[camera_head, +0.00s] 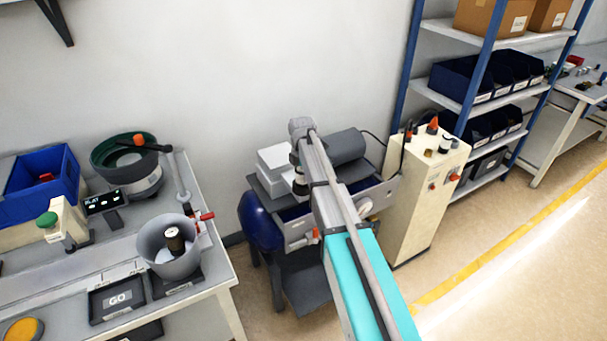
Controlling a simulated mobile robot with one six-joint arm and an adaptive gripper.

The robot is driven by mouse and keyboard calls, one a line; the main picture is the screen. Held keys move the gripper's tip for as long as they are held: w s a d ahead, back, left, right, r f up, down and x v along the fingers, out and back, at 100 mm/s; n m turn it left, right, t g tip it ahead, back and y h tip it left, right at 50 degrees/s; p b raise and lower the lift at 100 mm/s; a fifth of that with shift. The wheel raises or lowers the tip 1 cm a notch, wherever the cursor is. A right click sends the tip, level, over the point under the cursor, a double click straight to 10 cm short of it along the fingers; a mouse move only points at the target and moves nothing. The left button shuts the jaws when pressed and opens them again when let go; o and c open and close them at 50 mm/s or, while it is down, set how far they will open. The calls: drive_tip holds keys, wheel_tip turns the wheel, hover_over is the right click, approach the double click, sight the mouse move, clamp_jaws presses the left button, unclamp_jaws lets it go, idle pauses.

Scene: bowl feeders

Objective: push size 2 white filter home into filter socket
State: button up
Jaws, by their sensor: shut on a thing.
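My gripper (298,172) is small and dark in the head view, below the end of my arm and partly hidden by it. It points down over the grey machine (297,229) with the blue tank. The filter socket is hidden behind the filter and my arm, so I cannot tell how deep the filter sits.
White boxes (275,160) and a dark grey cylinder (345,146) stand close beside my gripper on the machine. A cream cabinet (428,190) is to the right. A bench with bowl feeders (168,247) is to the left. Open floor lies at the right.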

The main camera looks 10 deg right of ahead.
drive_tip(key=shift+f, duration=0.15)
drive_tip(key=o, duration=1.2)
drive_tip(key=shift+s+r+p, duration=0.1)
drive_tip(key=shift+r+p, duration=3.45)
drive_tip(key=shift+r, duration=0.1)
drive_tip(key=shift+r, duration=0.1)
drive_tip(key=shift+r+p, duration=1.9)
drive_tip(key=shift+p, duration=0.1)
